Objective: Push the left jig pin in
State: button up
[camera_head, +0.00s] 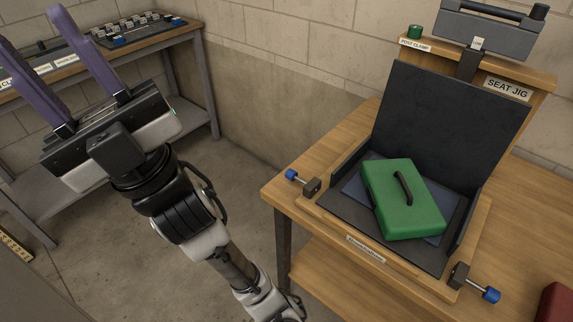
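The seat jig (333,211) is a black-lined tray with a tall black back panel, set on a wooden bench. The left jig pin (292,175) has a blue knob on a metal rod and sticks out to the left of its black block (312,186). The right jig pin (490,294) also has a blue knob and sticks out at the front right corner. A green case (404,200) with a dark handle lies tilted in the jig on a dark blue pad. My gripper (50,52) is open and empty at the upper left, well apart from the jig, its purple fingers spread.
A clamp labelled post clamp (484,32) stands raised behind the jig, with a green cylinder (414,31) on the shelf. A grey-legged table (160,38) with small parts stands at the back left. A dark red object (555,303) sits at lower right. Floor between benches is clear.

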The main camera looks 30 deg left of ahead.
aim_at(291, 174)
jog(key=i+j+z, duration=0.1)
jog(key=j+z, duration=0.2)
jog(key=j, duration=0.65)
jog(key=j+z, duration=0.35)
jog(key=j, duration=0.65)
jog(key=k+j+z, duration=0.1)
jog(key=j+z, duration=0.2)
jog(key=j, duration=0.65)
jog(key=i, duration=0.4)
